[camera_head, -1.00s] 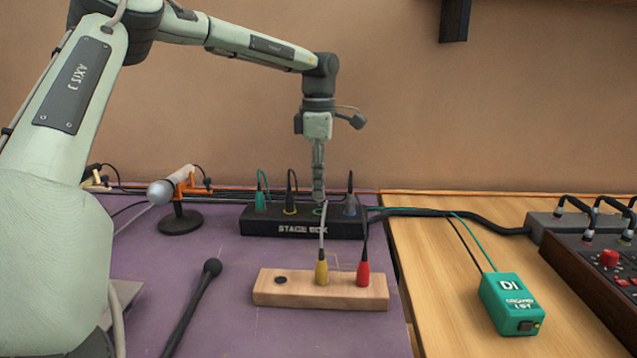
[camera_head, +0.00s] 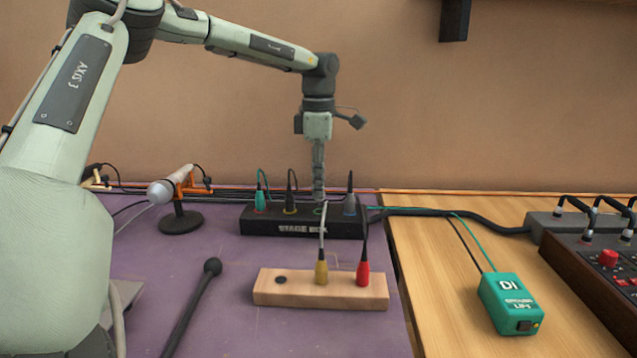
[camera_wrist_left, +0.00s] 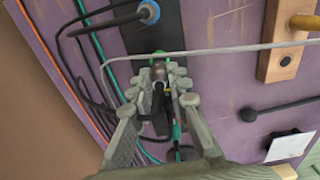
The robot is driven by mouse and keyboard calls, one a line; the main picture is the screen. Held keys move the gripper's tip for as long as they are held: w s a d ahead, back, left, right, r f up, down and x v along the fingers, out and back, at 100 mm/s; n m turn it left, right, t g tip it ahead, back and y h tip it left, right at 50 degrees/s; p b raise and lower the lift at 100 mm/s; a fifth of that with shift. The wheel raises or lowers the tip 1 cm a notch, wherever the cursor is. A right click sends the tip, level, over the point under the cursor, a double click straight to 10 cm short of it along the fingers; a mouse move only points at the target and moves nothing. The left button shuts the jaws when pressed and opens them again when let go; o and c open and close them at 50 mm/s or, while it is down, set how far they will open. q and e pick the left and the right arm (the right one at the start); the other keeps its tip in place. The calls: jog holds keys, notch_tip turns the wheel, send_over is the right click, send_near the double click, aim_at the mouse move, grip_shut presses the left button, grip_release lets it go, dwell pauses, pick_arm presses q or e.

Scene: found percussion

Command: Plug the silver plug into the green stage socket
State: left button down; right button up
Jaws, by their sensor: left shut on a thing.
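The black stage box (camera_head: 262,223) stands at the back of the purple tabletop. Its green-ringed socket (camera_head: 319,211) lies between a black plug (camera_head: 291,205) and a grey plug (camera_head: 350,205). My left gripper (camera_head: 319,194) points down just above this socket and is shut. In the left wrist view, a small silver plug (camera_wrist_left: 159,72) shows between the fingertips, close to the green ring. The fingers hide most of it, and I cannot tell whether it touches the socket. My right gripper is out of view.
A wooden block (camera_head: 302,297) in front holds a yellow plug (camera_head: 321,272) and a red plug (camera_head: 363,273); a thin grey cable rises from the yellow one. A black mallet-like stick (camera_head: 195,300) lies left. A stand-held microphone (camera_head: 172,188) and green DI box (camera_head: 510,303) flank the area.

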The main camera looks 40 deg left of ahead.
pick_arm(q)
jog(key=shift+f+b, duration=0.65)
jog(key=shift+f, duration=0.35)
jog(key=shift+f, duration=0.35)
jog(key=shift+f, duration=0.1)
jog(key=c, duration=1.4)
grip_release()
jog(key=shift+o, duration=0.2)
notch_tip(320, 180, up, 12)
jog(key=shift+r, duration=0.1)
